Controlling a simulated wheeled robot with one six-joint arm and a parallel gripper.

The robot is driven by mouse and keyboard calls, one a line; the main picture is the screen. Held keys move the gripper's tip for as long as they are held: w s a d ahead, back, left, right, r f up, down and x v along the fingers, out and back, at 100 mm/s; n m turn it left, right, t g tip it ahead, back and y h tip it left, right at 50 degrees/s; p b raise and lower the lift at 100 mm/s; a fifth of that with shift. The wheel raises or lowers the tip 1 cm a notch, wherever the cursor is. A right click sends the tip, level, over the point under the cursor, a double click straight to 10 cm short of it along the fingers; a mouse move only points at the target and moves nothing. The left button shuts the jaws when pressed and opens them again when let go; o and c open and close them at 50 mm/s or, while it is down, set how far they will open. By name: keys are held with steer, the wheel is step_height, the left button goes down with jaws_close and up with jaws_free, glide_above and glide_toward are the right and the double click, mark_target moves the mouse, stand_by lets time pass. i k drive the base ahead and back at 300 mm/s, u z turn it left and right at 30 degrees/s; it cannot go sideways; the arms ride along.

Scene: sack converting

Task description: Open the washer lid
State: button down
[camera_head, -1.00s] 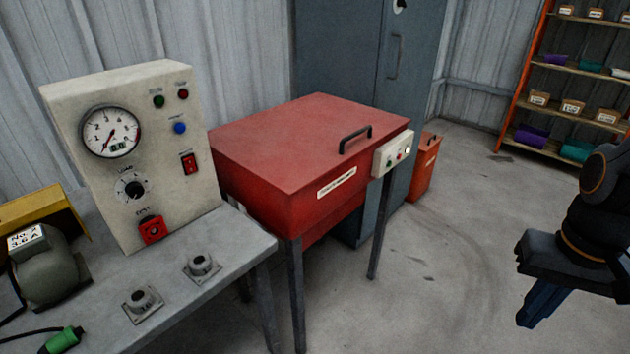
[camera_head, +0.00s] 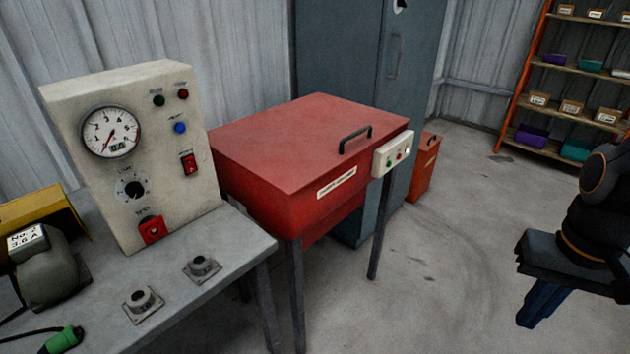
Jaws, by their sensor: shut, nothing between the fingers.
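The washer (camera_head: 300,213) is a red box on dark legs in the middle of the view. Its red lid (camera_head: 290,140) lies flat and closed on top. A black bar handle (camera_head: 355,139) stands on the lid near its right edge. A white control box (camera_head: 392,154) with small buttons is on the washer's right front corner. My gripper (camera_head: 530,318) is at the far right, well apart from the washer and its handle. Its fingers point down, are shut together and hold nothing.
A grey bench (camera_head: 215,245) with a gauge panel (camera_head: 130,160), a motor and metal fittings stands at the left. A blue-grey cabinet (camera_head: 340,50) is behind the washer. An orange bin (camera_head: 424,170) stands beside it. Shelves (camera_head: 560,103) are at the back right. Floor between washer and gripper is clear.

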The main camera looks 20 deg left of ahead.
mark_target(289, 147)
steer(key=u, duration=0.6)
steer(key=i, duration=1.1)
steer(key=z, duration=0.5)
